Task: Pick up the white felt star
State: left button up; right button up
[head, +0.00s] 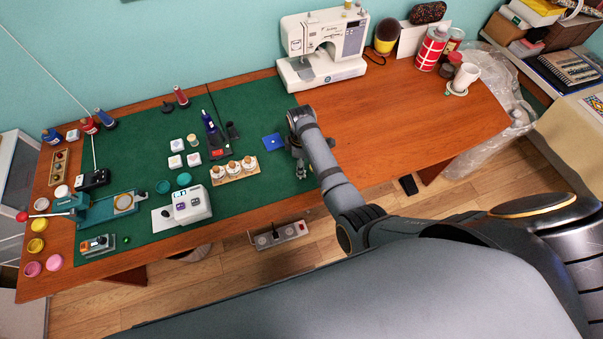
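I cannot clearly make out a white felt star. Three small white pieces lie on the green mat (140,160): an upper one (177,145), a lower left one (175,161) and a lower right one (193,159) with a reddish mark. Their exact shapes are too small to tell. My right gripper (301,170) hangs over the mat's right edge, well to the right of the white pieces and just right of a blue square (273,142). It is small and partly hidden by its arm, so its opening is unclear. My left gripper is out of view.
A white sewing machine (323,45) stands at the back. A rack of corked jars (235,169), a white device (190,204) and a teal press (97,211) stand on the mat. Paint pots line the left edge.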

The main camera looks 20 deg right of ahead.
jog(key=shift+s+f, duration=0.15)
jog(key=shift+f, duration=2.5)
jog(key=c, duration=0.7)
